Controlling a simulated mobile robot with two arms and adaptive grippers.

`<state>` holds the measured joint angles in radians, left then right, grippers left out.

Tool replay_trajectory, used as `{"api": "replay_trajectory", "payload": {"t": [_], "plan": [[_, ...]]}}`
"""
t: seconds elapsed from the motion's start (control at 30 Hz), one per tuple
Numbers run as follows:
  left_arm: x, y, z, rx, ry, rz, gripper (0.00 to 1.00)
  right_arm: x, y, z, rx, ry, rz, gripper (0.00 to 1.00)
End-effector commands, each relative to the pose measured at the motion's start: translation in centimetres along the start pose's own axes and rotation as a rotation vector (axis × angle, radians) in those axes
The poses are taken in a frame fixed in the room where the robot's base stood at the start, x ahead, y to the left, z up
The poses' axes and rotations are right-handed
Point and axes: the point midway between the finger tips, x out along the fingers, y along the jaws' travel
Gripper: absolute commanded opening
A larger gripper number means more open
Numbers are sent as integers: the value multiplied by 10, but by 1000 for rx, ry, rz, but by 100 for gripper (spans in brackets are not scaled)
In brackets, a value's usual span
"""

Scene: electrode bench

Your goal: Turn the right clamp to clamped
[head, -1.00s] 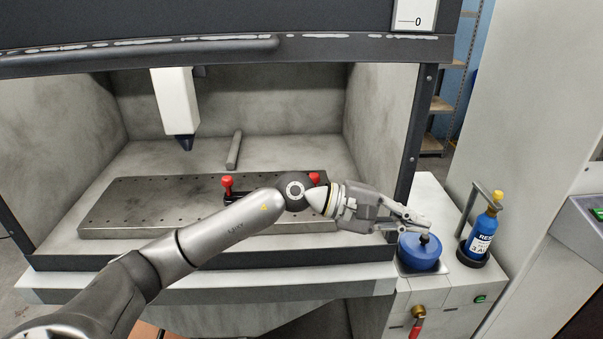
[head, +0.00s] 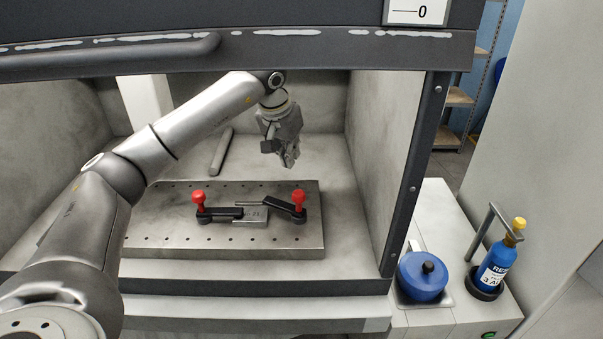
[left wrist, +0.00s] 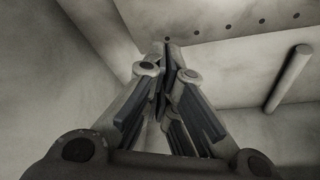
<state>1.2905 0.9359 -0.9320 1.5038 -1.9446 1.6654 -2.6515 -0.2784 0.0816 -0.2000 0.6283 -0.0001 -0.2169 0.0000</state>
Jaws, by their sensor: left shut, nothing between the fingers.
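The right clamp (head: 289,207) has a black arm and a red knob and stands on the perforated metal plate (head: 160,245) in the head view. Its arm lies slantwise, running up and left from the knob side. The left clamp (head: 220,212) also has a red knob, and its black arm reaches over a small grey block (head: 252,214) between the two clamps. My left gripper (head: 288,163) hangs above and behind the plate, inside the enclosure, clear of the right clamp. It is shut and empty; its fingers also show in the left wrist view (left wrist: 165,75). My right gripper is not in view.
A grey bar (head: 221,152) lies behind the plate. A white tool head (head: 145,103) hangs at the left, partly behind my arm. The enclosure's dark upper edge (head: 330,52) crosses above. A blue pot (head: 423,277) and a blue bottle (head: 497,262) stand outside at the right.

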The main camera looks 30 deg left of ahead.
Motion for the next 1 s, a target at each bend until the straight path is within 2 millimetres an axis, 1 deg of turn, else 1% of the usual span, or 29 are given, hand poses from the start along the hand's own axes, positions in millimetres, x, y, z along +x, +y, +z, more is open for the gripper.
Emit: {"api": "replay_trajectory", "payload": {"t": [0.07, 0.13, 0.17, 0.27, 0.33, 0.43, 0.53, 0.6, 0.67, 0.8, 0.83, 0.9, 1.0], "plan": [[1, -3, 0, 0, -3, -7, 0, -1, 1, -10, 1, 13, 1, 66], [6, -3, 1, 0, -6, -7, 0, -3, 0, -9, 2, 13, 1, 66], [10, -3, 1, 0, -7, -6, 0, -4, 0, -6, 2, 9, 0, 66], [26, -2, 1, 0, -8, -6, 0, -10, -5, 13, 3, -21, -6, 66], [40, -2, 1, 0, -9, -5, 0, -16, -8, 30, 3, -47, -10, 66], [61, -2, 1, 0, -9, -4, 0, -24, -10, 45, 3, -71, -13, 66], [84, -2, 1, -1, -8, -3, 0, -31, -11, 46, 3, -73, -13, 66], [99, -2, 1, -1, -8, -4, 0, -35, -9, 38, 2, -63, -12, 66], [94, -3, 8, 2, -3, -5, 0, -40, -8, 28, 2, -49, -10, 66], [88, -3, 24, 2, -4, -5, 0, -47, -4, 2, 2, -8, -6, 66], [88, -3, 26, 1, -3, -5, 0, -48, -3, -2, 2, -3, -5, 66], [86, -3, 31, 1, -3, -5, 0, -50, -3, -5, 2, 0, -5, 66], [86, -3, 36, 0, -3, -5, 0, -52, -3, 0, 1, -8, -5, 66]]}}
